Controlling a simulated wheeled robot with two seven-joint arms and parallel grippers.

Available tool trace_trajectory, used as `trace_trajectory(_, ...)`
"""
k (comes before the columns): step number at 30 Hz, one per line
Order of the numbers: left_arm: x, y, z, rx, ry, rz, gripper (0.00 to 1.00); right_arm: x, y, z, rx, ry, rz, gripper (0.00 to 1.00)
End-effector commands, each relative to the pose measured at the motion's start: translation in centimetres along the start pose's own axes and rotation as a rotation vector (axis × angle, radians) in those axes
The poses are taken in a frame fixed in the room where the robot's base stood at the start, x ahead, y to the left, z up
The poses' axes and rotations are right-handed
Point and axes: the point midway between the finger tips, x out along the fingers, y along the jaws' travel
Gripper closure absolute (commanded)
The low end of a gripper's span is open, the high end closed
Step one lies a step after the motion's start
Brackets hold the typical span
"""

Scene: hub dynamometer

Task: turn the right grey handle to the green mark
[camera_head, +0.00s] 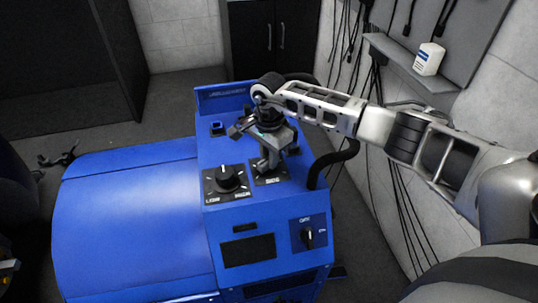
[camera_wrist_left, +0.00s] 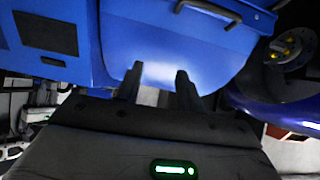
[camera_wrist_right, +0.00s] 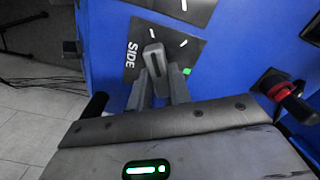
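The right grey handle (camera_wrist_right: 155,60) stands on a black plate (camera_wrist_right: 190,53) lettered "SIDE" on the blue console. In the right wrist view its far end points toward a white tick, and the green mark (camera_wrist_right: 187,71) lies to its right. My right gripper (camera_wrist_right: 157,76) has one finger close on each side of the handle and appears shut on it; the fingers partly hide it. In the head view the right gripper (camera_head: 268,163) reaches down onto this plate. My left gripper (camera_wrist_left: 159,70) is open and empty, in front of blue casing; the head view does not show it.
A black rotary knob (camera_head: 228,176) sits just left of the handle's plate, and another switch (camera_head: 308,236) is on the console's lower front. In the right wrist view a red and black part (camera_wrist_right: 285,95) stands to the right. Cables hang along the right wall.

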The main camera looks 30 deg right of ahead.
Motion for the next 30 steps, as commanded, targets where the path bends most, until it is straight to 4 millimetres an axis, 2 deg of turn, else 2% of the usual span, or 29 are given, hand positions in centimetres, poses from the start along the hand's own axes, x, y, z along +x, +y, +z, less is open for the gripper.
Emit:
trace_trajectory(8, -0.02, 0.02, -0.2, -0.001, 0.005, 0.0, 0.62, -0.04, -0.01, 0.0, 0.018, -0.001, 0.0, 1.0)
trace_trajectory(14, 0.12, 0.04, -0.01, -0.001, 0.005, 0.001, 0.62, -0.02, -0.03, -0.01, 0.1, 0.0, 0.0, 1.0)
trace_trajectory(30, 0.55, 0.3, 0.66, -0.003, 0.004, 0.009, 0.62, -0.04, -0.03, -0.02, 0.574, -0.001, -0.001, 1.0)
